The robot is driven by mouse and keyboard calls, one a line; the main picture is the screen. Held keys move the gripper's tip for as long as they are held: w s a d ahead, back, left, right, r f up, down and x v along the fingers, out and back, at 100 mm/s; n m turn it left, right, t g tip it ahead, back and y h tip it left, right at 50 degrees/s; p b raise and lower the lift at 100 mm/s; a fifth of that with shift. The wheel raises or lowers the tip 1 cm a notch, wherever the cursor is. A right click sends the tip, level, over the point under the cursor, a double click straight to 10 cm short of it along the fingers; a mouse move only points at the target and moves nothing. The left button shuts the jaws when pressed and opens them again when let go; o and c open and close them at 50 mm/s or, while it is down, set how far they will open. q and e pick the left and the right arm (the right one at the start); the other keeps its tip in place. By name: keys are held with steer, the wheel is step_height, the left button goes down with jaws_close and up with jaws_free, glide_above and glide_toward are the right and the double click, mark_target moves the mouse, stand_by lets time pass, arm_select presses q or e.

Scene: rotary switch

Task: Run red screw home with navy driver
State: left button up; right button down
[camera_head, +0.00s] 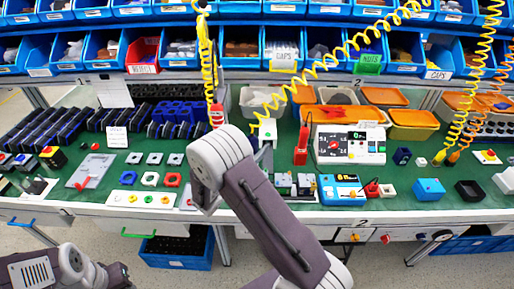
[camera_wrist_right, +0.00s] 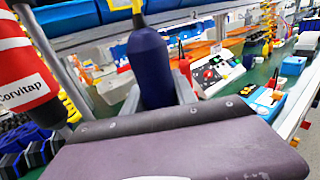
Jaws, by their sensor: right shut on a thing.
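My right gripper (camera_wrist_right: 156,98) is shut on the navy driver (camera_wrist_right: 152,68), whose thick dark-blue body stands between the two grey fingers in the right wrist view. A yellow piece shows at the driver's top. The driver's lower end is hidden behind my own wrist. In the head view, my right arm reaches over the middle of the bench, and the gripper is mostly hidden behind the wrist. I cannot make out the red screw in either view. Only links of my left arm show at the lower left of the head view; its gripper is out of view.
A red driver (camera_wrist_right: 22,75) hangs close at the left in the right wrist view, and also in the head view (camera_head: 216,114). Another red tool (camera_head: 302,148) stands beside a white control panel (camera_head: 348,157). Small parts crowd the green bench. Yellow coiled cords hang overhead.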

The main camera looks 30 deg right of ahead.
mark_target(257, 140)
steer(key=shift+f+b, duration=0.3)
steer(key=shift+f, duration=0.25)
stand_by(2.9)
step_height(257, 140, up, 2)
steer(key=shift+p, duration=0.9)
step_height(257, 140, up, 3)
steer(key=shift+f+p, duration=0.15)
steer(key=shift+p, duration=0.95)
